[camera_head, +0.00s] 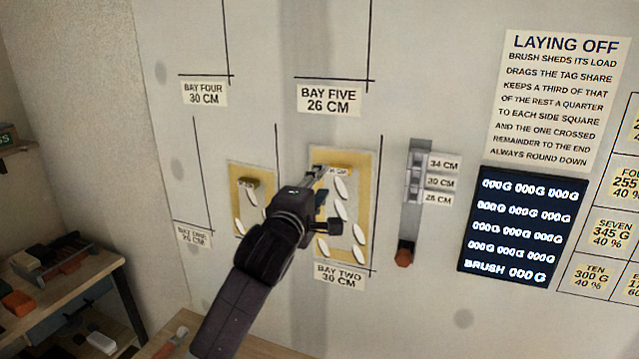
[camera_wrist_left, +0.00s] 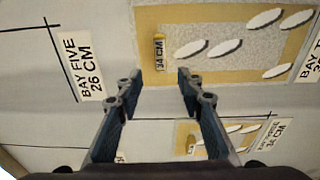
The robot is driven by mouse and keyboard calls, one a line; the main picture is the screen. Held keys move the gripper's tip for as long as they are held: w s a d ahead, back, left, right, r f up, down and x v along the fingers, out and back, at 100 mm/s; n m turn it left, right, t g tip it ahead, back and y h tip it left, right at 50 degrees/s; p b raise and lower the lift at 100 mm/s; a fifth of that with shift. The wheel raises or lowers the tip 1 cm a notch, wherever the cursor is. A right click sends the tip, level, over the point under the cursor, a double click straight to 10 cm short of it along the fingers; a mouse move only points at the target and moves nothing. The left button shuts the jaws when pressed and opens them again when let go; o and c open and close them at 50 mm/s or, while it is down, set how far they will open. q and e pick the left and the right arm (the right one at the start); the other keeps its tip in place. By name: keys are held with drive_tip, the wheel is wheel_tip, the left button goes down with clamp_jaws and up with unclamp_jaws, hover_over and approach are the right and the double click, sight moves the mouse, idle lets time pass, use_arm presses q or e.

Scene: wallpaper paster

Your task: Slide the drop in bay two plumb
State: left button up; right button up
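The drop in bay two (camera_head: 361,184) is a gold-bordered sheet with white leaf shapes on the pale wall, above the BAY TWO 30 CM label (camera_head: 340,276). Its top tab (camera_head: 343,168) shows in the left wrist view, marked 34 CM (camera_wrist_left: 160,52). My left gripper (camera_head: 319,172) is at the drop's top, its arm hiding part of the sheet. In the left wrist view its fingers (camera_wrist_left: 155,78) are apart, with the tab ahead between their tips and no visible contact. My right gripper is not in view.
A smaller similar drop (camera_head: 240,202) hangs to the left. To the right are a grey slide gauge (camera_head: 413,190) with an orange end, a dark readout (camera_head: 521,228) and a LAYING OFF notice (camera_head: 552,95). A cluttered wooden shelf (camera_head: 60,285) stands at the lower left.

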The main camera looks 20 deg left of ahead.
sight(330, 171)
use_arm(q)
drive_tip(key=w+p, duration=0.2)
drive_tip(key=w, duration=0.4)
drive_tip(key=shift+w+a, duration=0.15)
drive_tip(key=shift+w, duration=0.05)
drive_tip(key=shift+w+f+p, duration=0.1)
drive_tip(key=shift+w+p, duration=0.25)
drive_tip(key=shift+w, duration=0.25)
clamp_jaws()
